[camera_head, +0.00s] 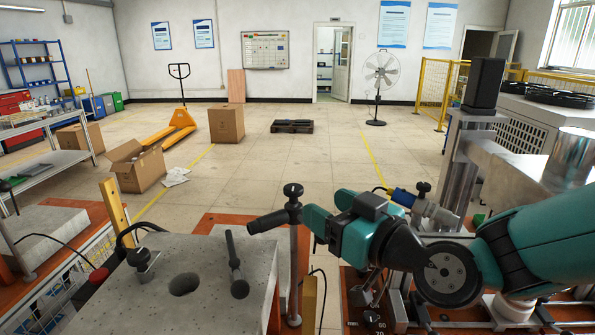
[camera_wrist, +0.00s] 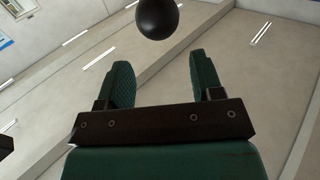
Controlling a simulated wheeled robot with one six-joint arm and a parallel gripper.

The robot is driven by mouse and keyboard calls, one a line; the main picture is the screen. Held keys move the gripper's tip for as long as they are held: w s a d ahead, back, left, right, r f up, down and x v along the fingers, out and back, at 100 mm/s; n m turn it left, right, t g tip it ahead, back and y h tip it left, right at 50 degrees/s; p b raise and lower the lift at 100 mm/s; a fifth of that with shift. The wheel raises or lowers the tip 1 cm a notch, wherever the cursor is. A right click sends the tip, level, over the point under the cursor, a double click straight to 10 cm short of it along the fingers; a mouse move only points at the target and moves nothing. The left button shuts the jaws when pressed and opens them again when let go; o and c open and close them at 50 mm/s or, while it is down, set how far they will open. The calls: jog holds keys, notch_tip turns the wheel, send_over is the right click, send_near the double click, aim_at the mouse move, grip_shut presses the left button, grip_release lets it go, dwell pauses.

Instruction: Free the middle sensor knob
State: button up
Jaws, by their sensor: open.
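A round black knob (camera_wrist: 157,18) shows at the top of the wrist view, just beyond and roughly centred between my fingertips, apart from them. My gripper (camera_wrist: 158,68) has two green ridged fingers spread apart with nothing between them. In the head view my gripper (camera_head: 325,215) points left, close to a black-topped post (camera_head: 293,190) with a black side handle (camera_head: 268,222). The wrist view's knob probably belongs to this post, but I cannot be sure. Another black knob (camera_head: 424,188) stands to the right, behind my arm. The knob's mounting is hidden in the wrist view.
A grey block (camera_head: 205,300) with a round hole, a black bar (camera_head: 237,265) and a small clamp (camera_head: 143,257) lies left of my gripper. A metal column (camera_head: 465,165) stands at the right. The floor behind is open, with cardboard boxes (camera_head: 138,165) and a yellow pallet truck (camera_head: 175,130).

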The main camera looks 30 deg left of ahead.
aim_at(300, 191)
jog(key=p+x, duration=0.3)
jog(key=x, duration=0.3)
jog(key=shift+a, duration=0.3)
jog(key=shift+x, duration=0.8)
jog(key=shift+w+f, duration=0.1)
jog(key=shift+c, duration=0.3)
jog(key=c, duration=0.8)
